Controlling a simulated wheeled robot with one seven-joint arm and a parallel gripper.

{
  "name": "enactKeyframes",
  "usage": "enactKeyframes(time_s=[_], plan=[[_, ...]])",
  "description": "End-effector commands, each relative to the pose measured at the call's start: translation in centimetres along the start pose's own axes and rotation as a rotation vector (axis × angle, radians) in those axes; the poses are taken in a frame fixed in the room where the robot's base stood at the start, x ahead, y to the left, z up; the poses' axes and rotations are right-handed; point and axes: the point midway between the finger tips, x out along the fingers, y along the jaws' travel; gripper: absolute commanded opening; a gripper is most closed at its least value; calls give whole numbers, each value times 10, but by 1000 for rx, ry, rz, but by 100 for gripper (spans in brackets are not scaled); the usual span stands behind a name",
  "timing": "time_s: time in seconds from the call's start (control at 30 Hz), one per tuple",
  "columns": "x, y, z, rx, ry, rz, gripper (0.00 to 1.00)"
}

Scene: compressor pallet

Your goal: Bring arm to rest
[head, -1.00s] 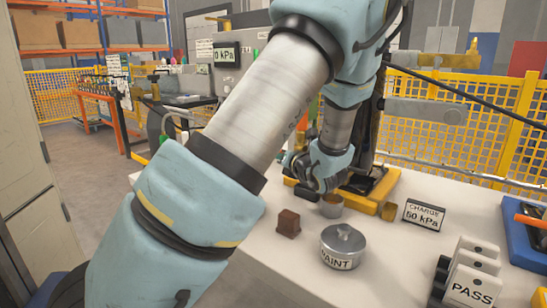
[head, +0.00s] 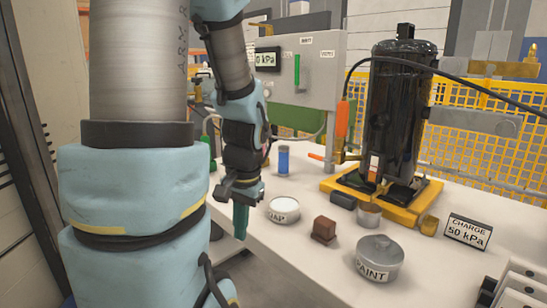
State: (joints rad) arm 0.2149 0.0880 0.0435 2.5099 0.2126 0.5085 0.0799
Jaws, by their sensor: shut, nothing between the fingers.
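My arm fills the left of the head view, with its large upper link close to the camera. The forearm hangs down behind it to my gripper (head: 240,192), which points down near the left edge of the white table (head: 325,268). The jaws are shut and empty. A dark green piece shows just below them; I cannot tell what it belongs to. The gripper is left of the white-topped soap tin (head: 283,209) and apart from it.
A black compressor (head: 397,105) stands on a yellow pallet (head: 336,188) at the back right. A brown block (head: 324,230), a paint tin (head: 379,260), a small metal cup (head: 368,214), a blue cylinder (head: 284,160) and a charge sign (head: 467,232) stand on the table.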

Motion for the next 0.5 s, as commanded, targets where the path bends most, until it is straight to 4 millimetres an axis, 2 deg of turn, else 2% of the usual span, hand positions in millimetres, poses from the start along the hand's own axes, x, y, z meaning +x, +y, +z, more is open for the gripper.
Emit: enactKeyframes(time_s=[0.17, 0.2, 0.5], plan=[[-10, 2, 1, -362, 111, 92, 0], [-25, 2, 0, -360, 110, 93, 0], [-88, -5, -1, -346, 105, 92, 0]])
